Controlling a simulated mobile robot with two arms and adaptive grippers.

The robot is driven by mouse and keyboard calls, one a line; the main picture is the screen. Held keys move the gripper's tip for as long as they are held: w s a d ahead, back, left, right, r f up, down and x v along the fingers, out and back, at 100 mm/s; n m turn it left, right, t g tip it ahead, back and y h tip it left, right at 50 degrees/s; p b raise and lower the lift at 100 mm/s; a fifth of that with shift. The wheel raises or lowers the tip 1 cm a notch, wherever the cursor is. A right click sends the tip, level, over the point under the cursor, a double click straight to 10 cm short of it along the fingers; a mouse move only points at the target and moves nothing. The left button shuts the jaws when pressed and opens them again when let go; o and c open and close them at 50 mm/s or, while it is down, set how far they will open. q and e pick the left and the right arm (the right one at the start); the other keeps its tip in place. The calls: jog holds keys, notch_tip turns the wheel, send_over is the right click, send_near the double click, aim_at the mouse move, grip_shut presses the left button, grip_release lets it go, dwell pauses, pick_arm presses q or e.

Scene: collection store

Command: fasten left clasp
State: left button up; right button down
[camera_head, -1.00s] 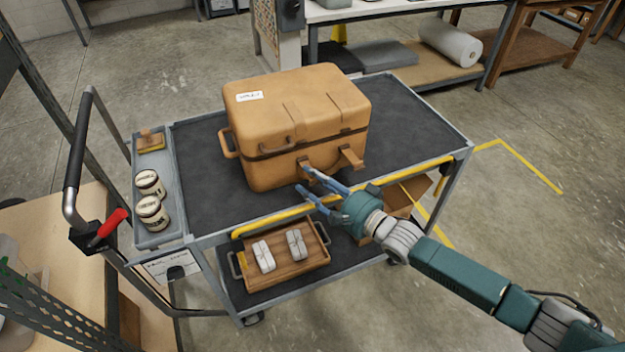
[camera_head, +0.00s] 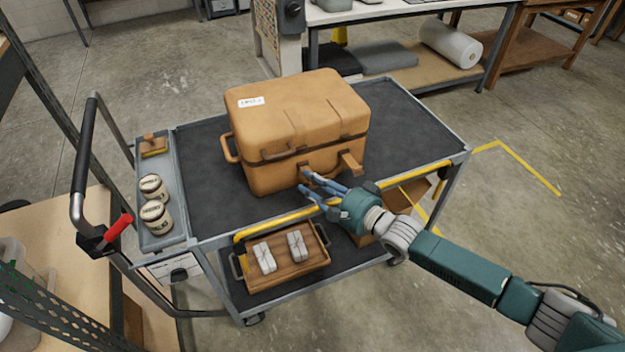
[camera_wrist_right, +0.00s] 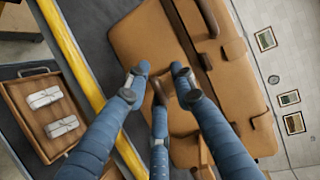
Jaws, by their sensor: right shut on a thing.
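A tan case (camera_head: 295,115) with a closed lid and a white label stands on the cart's top shelf. Its left clasp (camera_wrist_right: 160,92) is a small brown strap on the front; in the head view the fingers largely hide it. The right clasp (camera_head: 350,163) sticks out from the case front. My right gripper (camera_head: 307,181) is at the case's front and shut on the left clasp; the wrist view shows the blue fingers (camera_wrist_right: 158,76) on either side of it. My left gripper is in neither view.
The cart's dark top shelf (camera_head: 205,175) has free room around the case. A yellow rail (camera_head: 270,223) runs along its front edge under my right gripper. A side tray (camera_head: 178,205) holds two jars. A wooden tray (camera_head: 290,272) with two wrapped bundles is on the lower shelf.

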jog(key=r+g+h+p, duration=0.1)
jog(key=g+p, duration=0.1)
jog(key=p, duration=0.1)
jog(key=shift+r+m, duration=0.2)
jog(key=shift+m, duration=0.1)
jog(key=g+p, duration=0.1)
jog(key=r+g+h+p, duration=0.1)
jog(key=p, duration=0.1)
jog(key=shift+w+a+m, duration=0.1)
jog(key=shift+w+m, duration=0.1)
jog(key=shift+m, duration=0.2)
jog(key=shift+w+r+g+h+p, duration=0.1)
jog(key=shift+g+h+p, duration=0.2)
jog(key=shift+p, duration=0.2)
jog(key=shift+g, duration=0.3)
jog(key=c, duration=1.7)
grip_release()
jog(key=shift+o, duration=0.4)
jog(key=shift+w+r, duration=0.1)
jog(key=v, duration=1.2)
